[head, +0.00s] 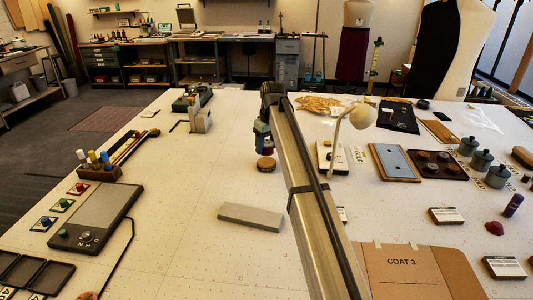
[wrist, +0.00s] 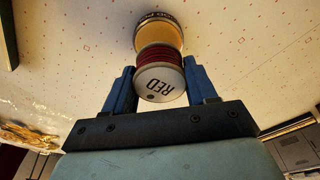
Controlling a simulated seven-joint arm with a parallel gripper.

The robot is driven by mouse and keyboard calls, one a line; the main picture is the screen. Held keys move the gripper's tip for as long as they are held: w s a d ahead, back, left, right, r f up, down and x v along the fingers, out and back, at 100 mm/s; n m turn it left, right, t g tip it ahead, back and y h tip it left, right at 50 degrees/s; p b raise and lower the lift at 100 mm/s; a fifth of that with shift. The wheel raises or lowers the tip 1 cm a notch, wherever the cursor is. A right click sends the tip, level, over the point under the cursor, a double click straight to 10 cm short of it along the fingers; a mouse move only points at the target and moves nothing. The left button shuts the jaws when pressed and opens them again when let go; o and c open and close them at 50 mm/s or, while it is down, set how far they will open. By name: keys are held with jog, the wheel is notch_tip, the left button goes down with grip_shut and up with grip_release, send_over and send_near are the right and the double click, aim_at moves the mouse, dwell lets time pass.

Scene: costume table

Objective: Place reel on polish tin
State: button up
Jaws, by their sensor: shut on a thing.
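The polish tin (wrist: 158,35), round with a tan top and a dark lettered side, shows just past the reel in the wrist view. In the head view the reel (head: 268,146) hangs at my gripper directly above the tin (head: 266,164), which stands on the white table. I cannot tell whether reel and tin touch. My arm hides part of the area right of them.
A grey block (head: 250,217) lies nearer on the table. A white lamp (head: 349,122) stands to the right of my arm, with a framed blue-grey board (head: 393,162) beyond it.

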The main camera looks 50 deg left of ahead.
aim_at(267, 152)
jog(key=shift+f, duration=1.7)
jog(key=shift+f, duration=0.1)
jog(key=o, duration=1.1)
jog(key=shift+c, duration=0.2)
jog(key=r, duration=0.4)
jog(key=d+r, duration=0.1)
jog(key=r, duration=0.7)
jog(key=shift+d, duration=0.4)
